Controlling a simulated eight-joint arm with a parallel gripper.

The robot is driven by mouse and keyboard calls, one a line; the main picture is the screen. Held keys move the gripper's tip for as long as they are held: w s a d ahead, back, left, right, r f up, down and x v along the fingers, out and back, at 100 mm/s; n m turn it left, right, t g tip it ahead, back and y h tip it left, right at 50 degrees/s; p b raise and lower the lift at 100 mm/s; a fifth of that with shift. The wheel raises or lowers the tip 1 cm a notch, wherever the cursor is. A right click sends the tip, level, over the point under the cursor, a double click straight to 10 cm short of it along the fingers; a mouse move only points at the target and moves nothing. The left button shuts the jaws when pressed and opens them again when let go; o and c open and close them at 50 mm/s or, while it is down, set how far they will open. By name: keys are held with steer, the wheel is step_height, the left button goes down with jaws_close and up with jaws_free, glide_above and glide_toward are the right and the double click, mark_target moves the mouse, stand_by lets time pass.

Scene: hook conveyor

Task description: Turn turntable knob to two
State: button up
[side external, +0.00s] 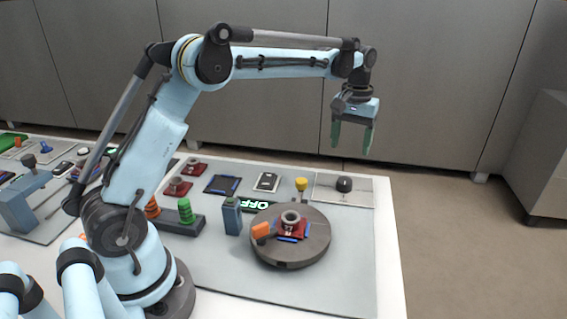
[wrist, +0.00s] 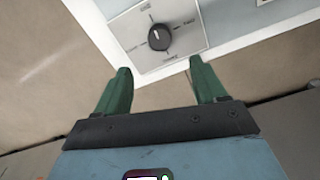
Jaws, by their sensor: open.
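The black turntable knob (side external: 344,184) sits on a light square panel (side external: 352,198) at the right back of the table. In the wrist view the knob (wrist: 158,37) is round and black, with a white pointer line toward the top of the picture. Labels surround it on the panel (wrist: 190,30), too small to read surely. My gripper (side external: 352,150) is raised above the table near its back edge, fingers pointing down. Its green fingers (wrist: 160,80) are apart and empty, with the knob beyond their tips and not touched.
A round grey turntable (side external: 318,248) carries a red block (side external: 291,230) with a grey ring. A yellow-topped button (side external: 301,184) and a lit OFF sign (side external: 253,205) stand behind it. A blue-grey post (side external: 232,216) is left of it. Free room lies above the panel.

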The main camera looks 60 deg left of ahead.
mark_target(345, 180)
step_height(345, 180, down, 11)
steer(key=shift+r, duration=0.1)
stand_by(0.3)
steer(key=c, duration=1.1)
steer(key=shift+o, duration=0.2)
